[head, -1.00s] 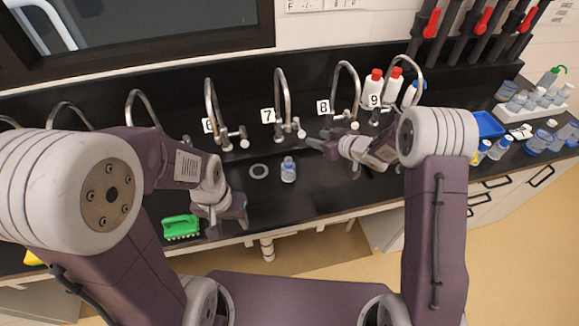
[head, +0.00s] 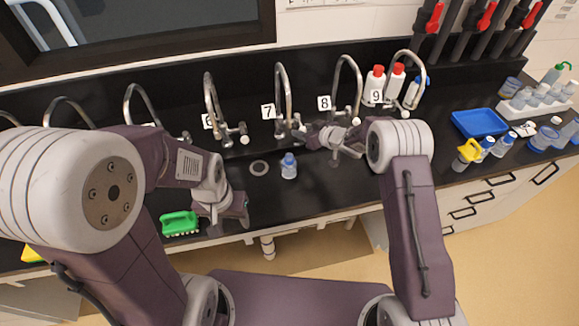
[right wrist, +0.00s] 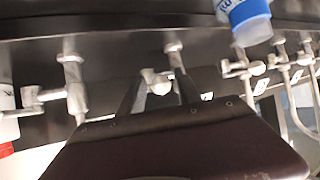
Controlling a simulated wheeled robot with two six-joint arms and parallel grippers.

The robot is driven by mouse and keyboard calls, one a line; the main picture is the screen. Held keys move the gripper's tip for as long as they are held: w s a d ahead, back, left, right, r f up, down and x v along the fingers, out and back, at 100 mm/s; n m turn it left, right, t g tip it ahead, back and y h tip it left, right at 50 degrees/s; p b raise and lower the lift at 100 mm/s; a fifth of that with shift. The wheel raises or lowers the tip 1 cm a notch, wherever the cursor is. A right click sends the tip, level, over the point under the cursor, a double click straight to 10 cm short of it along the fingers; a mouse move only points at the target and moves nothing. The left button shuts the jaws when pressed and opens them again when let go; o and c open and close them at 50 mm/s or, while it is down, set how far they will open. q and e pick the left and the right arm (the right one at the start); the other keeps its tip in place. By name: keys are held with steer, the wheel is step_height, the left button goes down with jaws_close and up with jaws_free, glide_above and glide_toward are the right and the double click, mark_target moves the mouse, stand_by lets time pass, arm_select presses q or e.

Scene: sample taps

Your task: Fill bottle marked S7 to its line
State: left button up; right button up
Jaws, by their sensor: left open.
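A small clear bottle with a blue cap (head: 289,166) stands upright on the black bench in front of tap 7 (head: 283,95); any marking on it is too small to read. It also shows at the top of the right wrist view (right wrist: 247,20). My right gripper (head: 308,134) is at tap 7's valve handle. In the right wrist view its two fingers (right wrist: 158,90) stand apart with a pale tap knob (right wrist: 157,80) between them; contact cannot be told. My left gripper (head: 240,213) is open and empty near the bench's front edge, left of the bottle.
A grey ring (head: 258,168) lies left of the bottle. A green brush (head: 179,223) is near the front edge. Tap 8 (head: 347,85) stands right of tap 7. A blue tray (head: 478,123) and several bottles are at the right. The bench right of the bottle is fairly clear.

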steer(key=shift+a, duration=0.1)
steer(key=shift+s+r, duration=0.1)
steer(key=p+v, duration=0.3)
steer(key=v, duration=0.5)
stand_by(0.3)
steer(key=s+d+r+m+g+h, duration=0.25)
steer(key=s+d+m+h, duration=0.4)
steer(key=s+d, duration=0.65)
steer(key=s+d+f+m+g+h, duration=0.1)
steer(key=s+g, duration=0.4)
steer(key=s, duration=1.3)
steer(key=shift+d+m, duration=0.35)
steer(key=shift+m, duration=0.1)
